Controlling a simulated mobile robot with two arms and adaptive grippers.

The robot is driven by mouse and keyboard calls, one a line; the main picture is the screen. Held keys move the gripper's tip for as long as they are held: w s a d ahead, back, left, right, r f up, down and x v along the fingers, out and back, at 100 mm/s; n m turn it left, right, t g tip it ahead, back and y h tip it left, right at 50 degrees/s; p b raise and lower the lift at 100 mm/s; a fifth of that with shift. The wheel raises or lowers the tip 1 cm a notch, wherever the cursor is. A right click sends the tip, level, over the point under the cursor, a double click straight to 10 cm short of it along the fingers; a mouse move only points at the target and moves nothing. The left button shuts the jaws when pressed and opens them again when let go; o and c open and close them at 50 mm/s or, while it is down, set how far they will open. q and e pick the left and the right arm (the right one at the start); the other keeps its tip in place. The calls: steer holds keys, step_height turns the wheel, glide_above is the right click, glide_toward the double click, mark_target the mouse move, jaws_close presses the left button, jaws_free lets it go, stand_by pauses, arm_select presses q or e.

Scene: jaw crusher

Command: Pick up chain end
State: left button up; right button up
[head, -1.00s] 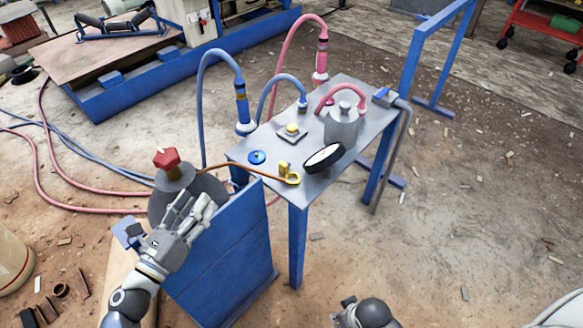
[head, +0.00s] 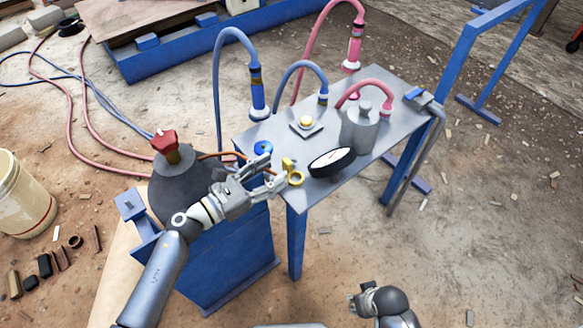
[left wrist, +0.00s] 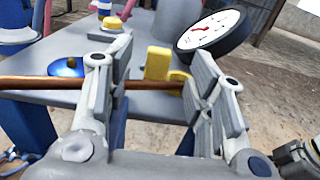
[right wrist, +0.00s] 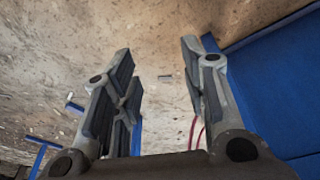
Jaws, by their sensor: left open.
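I cannot make out a chain in any view. My left gripper (head: 275,177) is open at the near left edge of the grey table, close to a yellow fitting (head: 294,175) and a thin copper-brown rod (head: 208,155). In the left wrist view the rod (left wrist: 40,83) crosses behind the open fingers (left wrist: 155,72), and the yellow fitting (left wrist: 158,63) shows between them; contact cannot be told. My right gripper (head: 355,301) is low at the front of the head view. In the right wrist view its fingers (right wrist: 157,55) are apart and empty, above the floor.
The grey table (head: 268,133) holds a dial gauge (head: 331,161), a grey cylinder (head: 359,130), a yellow button (head: 306,121) and blue and pink hoses. A grey tank (head: 180,188) with a red knob (head: 164,142) stands left.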

mark_target(285, 163)
arm_select(q)
steer(key=x, duration=0.5)
steer(key=shift+w+d+r, duration=0.2)
jaws_close()
